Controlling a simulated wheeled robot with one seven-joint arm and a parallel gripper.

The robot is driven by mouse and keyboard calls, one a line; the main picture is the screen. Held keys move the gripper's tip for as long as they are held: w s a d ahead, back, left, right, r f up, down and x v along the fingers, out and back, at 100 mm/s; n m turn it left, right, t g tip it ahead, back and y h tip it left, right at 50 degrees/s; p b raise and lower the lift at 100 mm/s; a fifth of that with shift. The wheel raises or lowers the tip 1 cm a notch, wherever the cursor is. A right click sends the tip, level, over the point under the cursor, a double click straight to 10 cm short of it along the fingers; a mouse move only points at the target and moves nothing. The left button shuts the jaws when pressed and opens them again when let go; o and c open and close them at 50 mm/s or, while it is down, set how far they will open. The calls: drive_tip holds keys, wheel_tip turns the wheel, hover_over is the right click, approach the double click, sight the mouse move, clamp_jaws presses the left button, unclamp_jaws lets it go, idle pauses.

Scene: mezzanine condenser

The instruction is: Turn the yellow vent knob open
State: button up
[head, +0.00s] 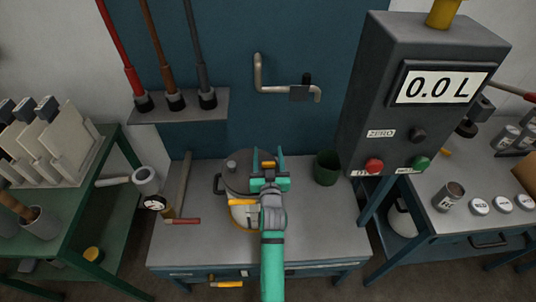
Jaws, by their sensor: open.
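My gripper (268,160) is at the middle of the picture, with its two teal fingers apart and pointing away from me. It is over a round grey vessel (235,180) with a dark side handle on the bench, and hides much of its top and right side. A small yellow piece (268,165) shows between the fingers. I cannot tell whether this is the vent knob, or whether the fingers touch it. A small grey knob (231,164) stands on the vessel's left top. A yellowish rim shows low on the vessel.
A bent pipe (285,90) is on the blue wall behind. A dark green cup (327,168) stands right of my gripper. Rods and a red-handled tool (182,221) are at left. The bench front is mostly clear.

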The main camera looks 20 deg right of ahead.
drive_tip(key=c, duration=1.1)
drive_tip(key=shift+o, duration=0.2)
